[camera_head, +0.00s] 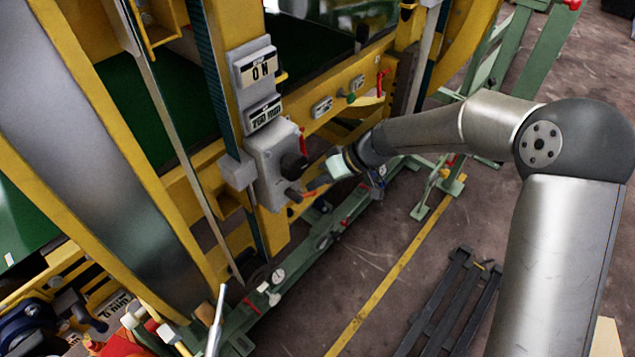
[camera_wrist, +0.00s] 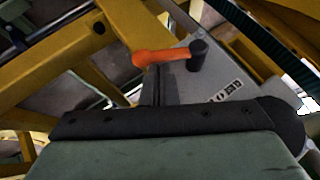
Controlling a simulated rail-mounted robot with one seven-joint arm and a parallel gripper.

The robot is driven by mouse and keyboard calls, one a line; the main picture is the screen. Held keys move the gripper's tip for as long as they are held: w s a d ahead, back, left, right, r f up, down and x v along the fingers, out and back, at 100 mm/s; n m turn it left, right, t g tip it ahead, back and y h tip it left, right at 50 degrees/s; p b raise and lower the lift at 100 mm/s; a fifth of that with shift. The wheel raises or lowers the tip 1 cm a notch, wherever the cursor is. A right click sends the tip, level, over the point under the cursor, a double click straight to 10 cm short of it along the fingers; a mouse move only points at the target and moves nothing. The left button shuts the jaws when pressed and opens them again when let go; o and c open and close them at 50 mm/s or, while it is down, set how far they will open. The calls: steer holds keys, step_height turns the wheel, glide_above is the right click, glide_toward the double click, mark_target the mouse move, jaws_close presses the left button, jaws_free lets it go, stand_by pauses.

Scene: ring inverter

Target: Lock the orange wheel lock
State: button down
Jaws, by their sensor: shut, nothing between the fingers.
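The orange wheel lock shows in the wrist view as an orange lever (camera_wrist: 163,57). It lies just beyond the fingertips of my gripper (camera_wrist: 155,68). A dark round knob (camera_wrist: 198,48) stands at the lever's right end. In the head view, a small orange strip (camera_head: 309,194) shows close to my gripper (camera_head: 312,185), beside the grey control box (camera_head: 268,158). My gripper is shut with nothing between its fingers. I cannot tell whether the fingertips touch the lever. The body of my gripper hides the lower part of the wrist view.
The box carries a black rotary knob (camera_head: 291,165) and a dark cylindrical handle (camera_head: 293,195). Above it are signs reading "ON" (camera_head: 258,70) and "700 mm" (camera_head: 263,113). Yellow frame beams (camera_head: 195,160) and a green rail (camera_head: 325,230) surround the spot. Open floor (camera_head: 390,235) lies to the right.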

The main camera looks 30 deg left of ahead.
step_height(320, 180, down, 4)
steer(key=m+g+y+b, duration=0.1)
steer(key=g+b, duration=0.1)
steer(key=m+g+b, duration=0.1)
steer(key=g+b, duration=0.2)
steer(key=shift+y+b, duration=0.3)
steer(key=shift+y, duration=0.1)
steer(key=shift+s+a+f+m+g+y+b, duration=0.1)
steer(key=shift+s+f+m+g+y+b, duration=0.25)
steer(key=shift+m+g+b, duration=0.3)
steer(key=shift+s+f+m+g+y+b, duration=0.3)
steer(key=shift+g+y+b, duration=0.2)
steer(key=shift+g, duration=0.25)
steer(key=shift+s+a+f+m+g+y+b, duration=0.1)
steer(key=shift+s+f+m+g+y+b, duration=0.2)
steer(key=shift+m+g+b, duration=0.35)
steer(key=shift+r, duration=0.1)
steer(key=shift+y, duration=0.25)
steer(key=b, duration=0.2)
glide_toward(315, 194)
steer(key=w, duration=0.1)
steer(key=w+f, duration=0.1)
steer(key=shift+w+a+f, duration=0.1)
steer(key=shift+w+f, duration=0.1)
steer(key=shift+w, duration=0.15)
